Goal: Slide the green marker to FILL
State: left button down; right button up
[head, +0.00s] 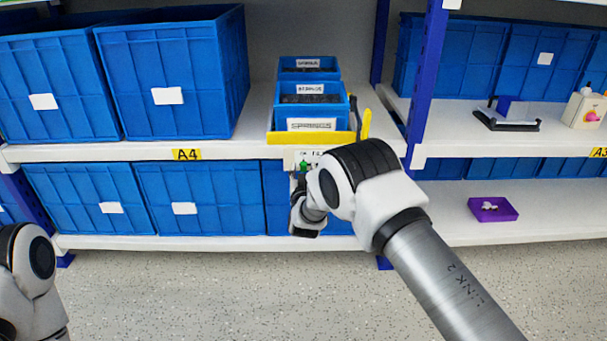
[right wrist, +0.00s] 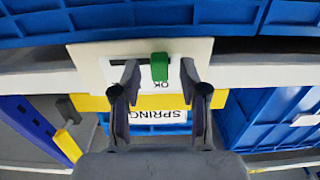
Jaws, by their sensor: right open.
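The green marker (head: 304,167) sits on a white label plate (head: 289,160) on the shelf edge below the springs bins. In the right wrist view the green marker (right wrist: 159,66) stands in front of the plate (right wrist: 88,66), by an upside-down "OK". A dark slot (right wrist: 141,66) runs to its left there. In the right wrist view the right gripper (right wrist: 159,77) is open, one finger on each side of the marker, with gaps visible. My left gripper is out of view.
Blue springs bins (head: 310,104) stand in a yellow tray (head: 282,137) above the plate. Large blue crates (head: 170,80) fill the shelves left and below. A purple box (head: 493,209) is on the right lower shelf. The floor in front is clear.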

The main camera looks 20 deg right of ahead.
grip_shut()
jog(key=d, duration=0.2)
jog(key=s+d+p, duration=0.1)
jog(key=d, duration=0.1)
jog(key=shift+s+d+p, duration=0.15)
jog(key=shift+d+p, duration=0.15)
jog(key=shift+c, duration=0.5)
grip_release()
jog(key=shift+d, duration=0.1)
jog(key=shift+o, duration=0.5)
jog(key=shift+d, duration=0.1)
jog(key=shift+s, duration=0.1)
